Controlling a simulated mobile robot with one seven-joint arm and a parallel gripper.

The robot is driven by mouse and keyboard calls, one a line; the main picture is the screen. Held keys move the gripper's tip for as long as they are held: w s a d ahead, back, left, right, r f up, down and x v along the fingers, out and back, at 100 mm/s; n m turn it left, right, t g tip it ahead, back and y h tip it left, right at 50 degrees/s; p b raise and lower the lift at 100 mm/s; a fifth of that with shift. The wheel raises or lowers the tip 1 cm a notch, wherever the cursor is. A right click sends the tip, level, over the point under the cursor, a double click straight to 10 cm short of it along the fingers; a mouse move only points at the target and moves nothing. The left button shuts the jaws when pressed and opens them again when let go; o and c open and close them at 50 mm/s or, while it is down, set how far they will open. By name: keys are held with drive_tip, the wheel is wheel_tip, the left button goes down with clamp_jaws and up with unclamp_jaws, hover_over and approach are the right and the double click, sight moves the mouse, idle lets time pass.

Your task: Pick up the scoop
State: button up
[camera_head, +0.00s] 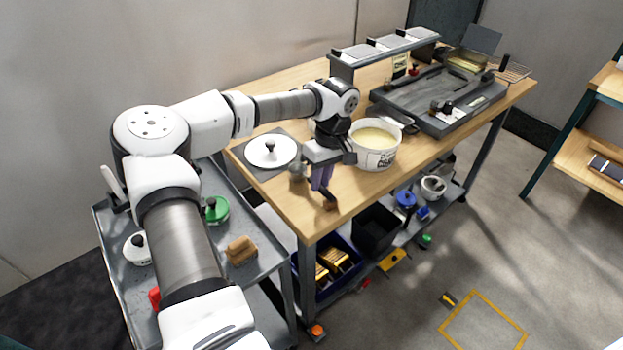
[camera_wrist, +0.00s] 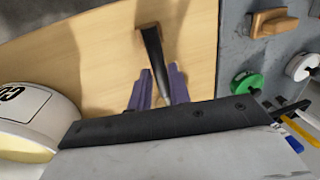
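My gripper (camera_head: 322,184) points down with its purple fingers over the near edge of the wooden table. In the wrist view the fingers (camera_wrist: 159,76) stand apart, one on each side of a narrow dark handle with a brown end (camera_wrist: 150,34). This looks like the scoop, and its brown end shows just beyond the fingertips in the head view (camera_head: 330,204). Slim gaps seem to show between handle and fingers. The other end of the scoop is hidden behind the gripper body, so its shape is unclear.
A white pot (camera_head: 376,157) of pale yellow content stands close right of my gripper. A small grey vessel (camera_head: 297,171) and a white lid (camera_head: 271,151) are to the left. A grey cart (camera_head: 268,277) with a green-lidded item (camera_head: 216,209) and a brown block (camera_head: 241,250) stands beside the table.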

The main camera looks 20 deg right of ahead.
drive_tip(key=shift+s+a+f, duration=0.1)
drive_tip(key=shift+f, duration=0.55)
drive_tip(key=shift+s+a+f, duration=0.1)
drive_tip(key=shift+f, duration=0.55)
clamp_jaws()
drive_tip(key=shift+r, duration=0.1)
wheel_tip(320, 180, up, 20)
drive_tip(key=b, duration=0.2)
drive_tip(key=shift+b, duration=0.4)
